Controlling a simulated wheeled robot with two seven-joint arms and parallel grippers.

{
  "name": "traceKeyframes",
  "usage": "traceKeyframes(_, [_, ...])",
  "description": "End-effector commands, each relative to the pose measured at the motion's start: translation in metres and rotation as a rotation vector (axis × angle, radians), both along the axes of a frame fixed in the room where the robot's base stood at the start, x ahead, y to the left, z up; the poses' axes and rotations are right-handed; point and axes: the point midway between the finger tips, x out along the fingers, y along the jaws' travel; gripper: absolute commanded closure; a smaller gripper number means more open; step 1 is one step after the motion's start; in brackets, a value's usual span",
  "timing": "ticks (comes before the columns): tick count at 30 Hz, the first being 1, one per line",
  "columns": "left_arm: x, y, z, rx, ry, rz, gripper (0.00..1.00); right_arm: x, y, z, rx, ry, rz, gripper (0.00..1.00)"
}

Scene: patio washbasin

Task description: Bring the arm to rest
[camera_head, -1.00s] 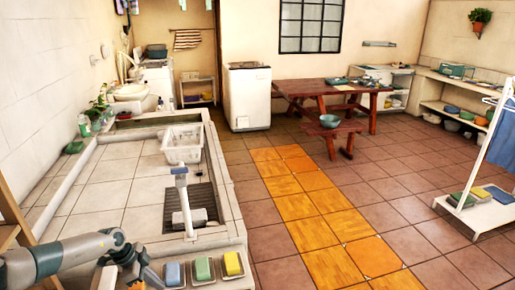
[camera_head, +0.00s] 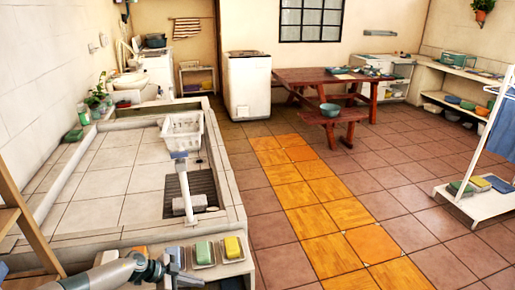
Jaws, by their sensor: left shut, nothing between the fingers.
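My left arm comes in at the bottom left. Its gripper (camera_head: 180,271) is shut and empty, low in the picture, just in front of the blue sponge (camera_head: 175,254) at the near end of the washbasin. Whether it touches anything there I cannot tell. My right gripper is not in view.
A green sponge (camera_head: 203,252) and a yellow sponge (camera_head: 233,247) sit in dishes right of the gripper. A wooden frame (camera_head: 22,225) stands at left. Open floor lies to the right.

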Motion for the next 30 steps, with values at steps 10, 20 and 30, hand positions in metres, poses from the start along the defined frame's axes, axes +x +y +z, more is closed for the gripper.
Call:
traceKeyframes(10, [-0.032,-0.042,-0.121,-0.186,-0.134,0.314,1.0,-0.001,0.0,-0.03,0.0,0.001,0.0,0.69])
traceKeyframes(20, [-0.134,-0.002,-0.265,-0.075,-0.074,0.678,1.0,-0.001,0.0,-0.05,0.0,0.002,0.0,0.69])
traceKeyframes(30, [-0.285,0.034,-0.378,0.119,0.114,0.894,1.0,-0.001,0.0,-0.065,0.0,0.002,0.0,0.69])
